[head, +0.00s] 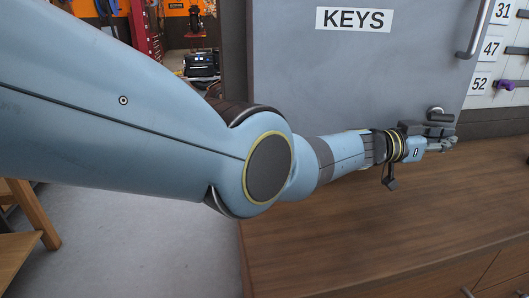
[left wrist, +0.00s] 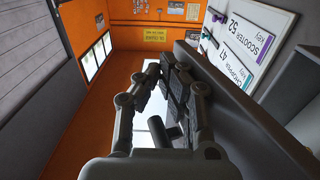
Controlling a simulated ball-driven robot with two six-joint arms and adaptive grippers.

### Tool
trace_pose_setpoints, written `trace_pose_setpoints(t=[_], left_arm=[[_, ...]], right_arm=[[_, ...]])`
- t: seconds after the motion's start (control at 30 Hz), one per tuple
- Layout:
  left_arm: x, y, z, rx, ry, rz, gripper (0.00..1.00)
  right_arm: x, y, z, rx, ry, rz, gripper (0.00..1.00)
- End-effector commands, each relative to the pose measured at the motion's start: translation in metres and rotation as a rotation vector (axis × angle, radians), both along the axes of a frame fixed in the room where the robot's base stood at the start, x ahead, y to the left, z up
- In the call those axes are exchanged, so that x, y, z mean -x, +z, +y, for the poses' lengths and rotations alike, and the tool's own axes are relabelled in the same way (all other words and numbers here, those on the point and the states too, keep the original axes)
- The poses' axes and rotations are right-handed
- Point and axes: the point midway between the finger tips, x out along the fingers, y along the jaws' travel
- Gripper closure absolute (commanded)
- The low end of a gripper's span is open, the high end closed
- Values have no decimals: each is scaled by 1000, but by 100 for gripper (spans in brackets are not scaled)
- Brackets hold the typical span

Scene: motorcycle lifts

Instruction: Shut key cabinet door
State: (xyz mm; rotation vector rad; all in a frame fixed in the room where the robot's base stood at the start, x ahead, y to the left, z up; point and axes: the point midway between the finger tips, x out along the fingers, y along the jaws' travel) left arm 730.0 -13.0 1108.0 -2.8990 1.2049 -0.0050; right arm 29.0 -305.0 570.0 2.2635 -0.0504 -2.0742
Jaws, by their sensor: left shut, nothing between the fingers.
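The grey key cabinet door (head: 350,75) with a "KEYS" label stands open in the head view, a bar handle (head: 475,28) near its right edge. Right of its edge, the white key board (head: 490,55) with numbered labels shows; it also shows in the left wrist view (left wrist: 262,30). My left gripper (head: 450,140) is shut and empty at the door's lower right corner, just below a round lock (head: 436,112). In the left wrist view my left gripper (left wrist: 172,68) is beside a dark grey panel (left wrist: 240,115). I cannot tell whether it touches the door. My right gripper is out of view.
A wooden counter (head: 370,225) lies below the door, its middle clear. A purple key tag (head: 504,86) hangs on the board. A wooden bench (head: 30,220) stands at the lower left, and a red tool chest (head: 145,30) is behind.

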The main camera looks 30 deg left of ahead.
Motion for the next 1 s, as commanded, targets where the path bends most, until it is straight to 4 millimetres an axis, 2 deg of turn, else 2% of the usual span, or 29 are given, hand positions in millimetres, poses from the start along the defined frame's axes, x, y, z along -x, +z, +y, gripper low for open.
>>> trace_pose_setpoints(t=[0.03, 0.2, 0.5, 0.7, 1.0], left_arm=[[-13, -9, 5, 0, 30, -3, 100], [-53, -10, 26, -1, 138, -3, 100], [-103, -5, 59, 5, 344, -12, 100], [-120, -2, 74, 4, 453, -8, 100], [-127, 1, 83, 2, 510, 0, 100]], right_arm=[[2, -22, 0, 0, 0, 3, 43], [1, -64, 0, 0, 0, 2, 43], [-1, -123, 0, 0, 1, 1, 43], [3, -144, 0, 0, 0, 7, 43], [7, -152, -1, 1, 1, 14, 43]])
